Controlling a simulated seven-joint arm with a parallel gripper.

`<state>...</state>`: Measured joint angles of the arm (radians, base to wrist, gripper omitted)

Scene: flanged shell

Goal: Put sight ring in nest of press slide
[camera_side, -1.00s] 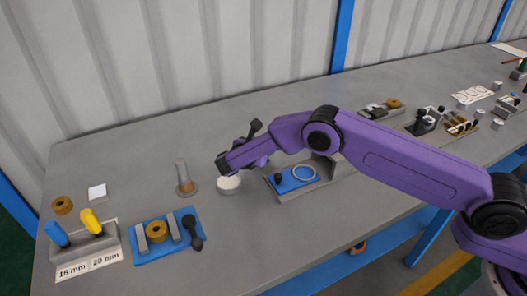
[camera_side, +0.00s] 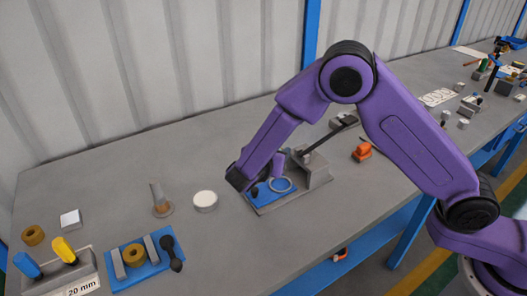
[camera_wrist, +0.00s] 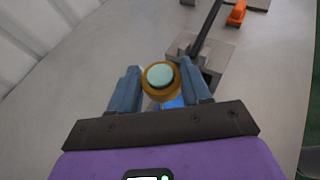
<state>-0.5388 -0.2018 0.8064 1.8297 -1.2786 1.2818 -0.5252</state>
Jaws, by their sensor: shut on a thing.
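My gripper (camera_wrist: 160,85) is shut on the sight ring, a brass ring (camera_wrist: 146,86) with a pale teal disc in its middle. In the side view my gripper (camera_side: 240,180) is beside the left end of the press slide, and the held ring is hidden there. The press slide (camera_side: 268,196) is a blue plate with a black knob and a pale round ring, seemingly the nest (camera_side: 282,184). In the wrist view a bit of blue slide (camera_wrist: 175,103) shows past the held ring, which hides the nest. I cannot tell the ring's height above it.
The grey press block (camera_side: 314,170) with its dark lever (camera_side: 328,136) stands right behind the slide. A white-topped round piece (camera_side: 205,199), a clear cylinder (camera_side: 160,197) and a blue tray (camera_side: 118,280) are to the left. An orange item (camera_side: 362,151) lies right. Bare bench lies in front.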

